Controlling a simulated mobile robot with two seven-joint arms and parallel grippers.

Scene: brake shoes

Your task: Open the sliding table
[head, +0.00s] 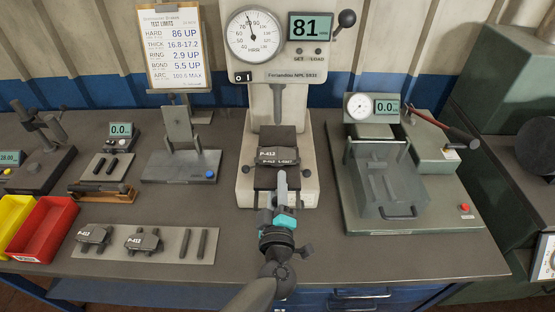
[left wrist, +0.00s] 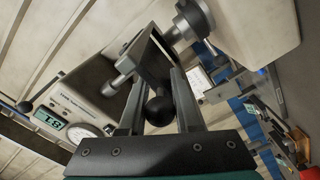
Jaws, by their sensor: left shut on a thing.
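The hardness tester (head: 276,105) stands upright at the back middle, its display reading 81. A dark brake pad marked P-412 (head: 279,156) lies on its sliding table (head: 262,179), under the vertical spindle. My left gripper (head: 281,181) reaches in from the front, at the front of this table. In the left wrist view my left gripper (left wrist: 158,105) is shut on a black ball knob (left wrist: 160,110), which sits between its two fingers. In the head view the gripper hides the knob. My right gripper is not in view.
A green test fixture (head: 455,210) with a clear guard and a handle stands to the right. A grey tray (head: 205,258) with brake pads and pins lies front left. Red (head: 42,228) and yellow bins (head: 12,215) stand at the left edge.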

